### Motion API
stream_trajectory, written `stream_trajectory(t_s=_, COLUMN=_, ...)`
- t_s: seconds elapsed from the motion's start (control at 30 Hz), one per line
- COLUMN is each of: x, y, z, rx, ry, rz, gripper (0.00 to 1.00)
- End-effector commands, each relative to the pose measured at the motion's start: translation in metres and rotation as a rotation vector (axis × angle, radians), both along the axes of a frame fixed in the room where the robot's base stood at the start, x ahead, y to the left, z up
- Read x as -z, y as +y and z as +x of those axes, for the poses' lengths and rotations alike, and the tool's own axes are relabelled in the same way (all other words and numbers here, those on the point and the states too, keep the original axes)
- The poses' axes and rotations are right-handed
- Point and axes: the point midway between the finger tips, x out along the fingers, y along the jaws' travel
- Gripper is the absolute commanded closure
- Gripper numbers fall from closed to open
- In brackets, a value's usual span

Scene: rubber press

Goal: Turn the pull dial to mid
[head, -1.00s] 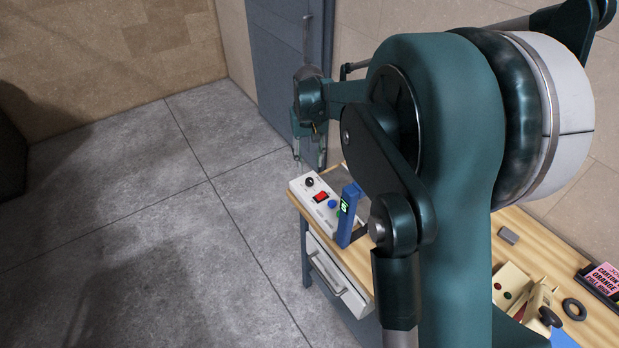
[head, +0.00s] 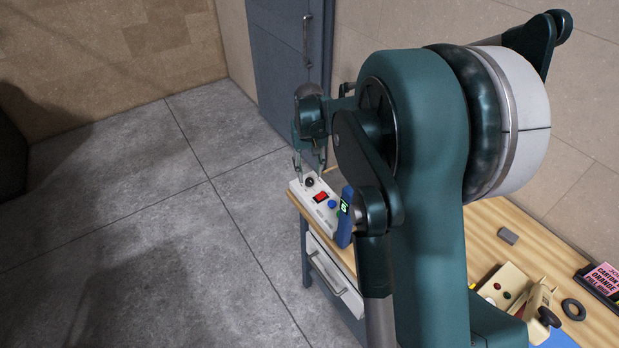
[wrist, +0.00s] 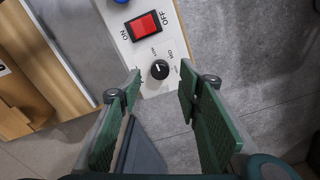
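The pull dial is a small black knob (wrist: 159,69) with a white pointer mark, on the end of a white control panel (wrist: 182,50). Printing around it includes "MID"; the other labels are too small to read surely. In the head view the knob (head: 309,182) sits at the panel's far end. My gripper (wrist: 162,82) is open, with a green-padded finger on either side of the dial in the wrist view. In the head view my gripper (head: 309,172) is close above the panel's far end. I cannot tell whether the fingers touch the knob.
A red ON/OFF switch (wrist: 143,26) and a blue button (head: 332,204) share the panel. The wooden bench (head: 495,222) holds a cream device (head: 503,285), a black ring (head: 573,309) and a box (head: 605,280).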

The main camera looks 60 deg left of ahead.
Motion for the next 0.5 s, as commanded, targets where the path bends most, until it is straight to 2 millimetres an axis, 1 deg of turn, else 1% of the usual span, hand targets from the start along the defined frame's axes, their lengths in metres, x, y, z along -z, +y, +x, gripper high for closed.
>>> stream_trajectory(t_s=0.1, x=0.015, y=0.0, z=0.0, rx=0.0, ry=0.0, rz=0.0, gripper=0.65)
stream_trajectory(t_s=0.3, x=0.032, y=0.0, z=0.0, rx=0.0, ry=0.0, rz=0.0, gripper=0.65)
stream_trajectory(t_s=0.5, x=0.037, y=0.0, z=0.0, rx=0.0, ry=0.0, rz=0.0, gripper=0.65)
